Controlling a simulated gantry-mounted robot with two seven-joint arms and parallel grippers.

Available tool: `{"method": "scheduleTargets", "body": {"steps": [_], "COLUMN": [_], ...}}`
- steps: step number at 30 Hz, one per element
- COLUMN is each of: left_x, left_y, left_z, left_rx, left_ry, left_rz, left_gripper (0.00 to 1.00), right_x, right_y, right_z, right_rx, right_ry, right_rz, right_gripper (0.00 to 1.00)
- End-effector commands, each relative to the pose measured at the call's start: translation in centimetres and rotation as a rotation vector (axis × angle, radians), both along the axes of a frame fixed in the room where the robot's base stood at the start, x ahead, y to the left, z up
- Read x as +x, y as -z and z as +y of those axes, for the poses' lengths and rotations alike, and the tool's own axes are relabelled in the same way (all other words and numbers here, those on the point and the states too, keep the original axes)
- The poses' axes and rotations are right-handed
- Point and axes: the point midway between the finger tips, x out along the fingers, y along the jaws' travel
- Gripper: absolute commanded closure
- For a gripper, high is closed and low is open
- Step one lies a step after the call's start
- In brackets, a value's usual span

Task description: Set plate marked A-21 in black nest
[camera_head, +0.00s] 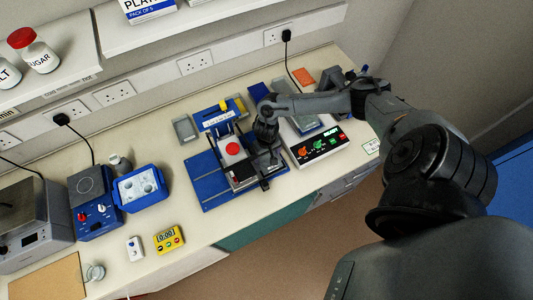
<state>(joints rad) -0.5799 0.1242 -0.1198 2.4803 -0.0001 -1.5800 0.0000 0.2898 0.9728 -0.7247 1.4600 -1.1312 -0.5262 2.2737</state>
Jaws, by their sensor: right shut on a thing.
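My right gripper (258,172) reaches in from the right, points down over the blue board (205,184), and is shut on a plate. The grey-and-white plate (242,174) shows only in part beside the fingers; the hand hides the rest. A white piece with a red disc (232,149) lies just left of the hand, on or against the same dark holder. I cannot read A-21 on any plate. I cannot make out the black nest clearly; dark edges show around the plate on the board. My left gripper is not in view.
A balance-like device with a black panel (320,146) stands right of the hand. A blue rack with a yellow item (218,116) and a grey tray (184,129) stand behind. A yellow timer (168,240) and blue tub (141,188) are at left. Bench between tub and board is clear.

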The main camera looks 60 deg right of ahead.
Motion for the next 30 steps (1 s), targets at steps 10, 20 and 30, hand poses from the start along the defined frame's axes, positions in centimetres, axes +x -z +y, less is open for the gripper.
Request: {"method": "scheduleTargets", "body": {"steps": [10, 20, 30], "left_x": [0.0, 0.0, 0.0], "left_y": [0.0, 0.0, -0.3], "left_z": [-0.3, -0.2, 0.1], "left_rx": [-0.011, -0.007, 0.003], "left_ry": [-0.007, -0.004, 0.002], "left_rz": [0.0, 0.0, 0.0], "left_gripper": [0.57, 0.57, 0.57], "right_x": [0.0, 0.0, 0.1], "right_y": [0.2, 0.5, -1.3], "right_z": [0.0, 0.0, 0.0], "right_rx": [0.001, 0.0, 0.001], "right_ry": [0.001, 0.0, -0.001], "right_rz": [-0.001, -0.001, -0.002], "right_gripper": [0.4, 0.0, 0.0]}}
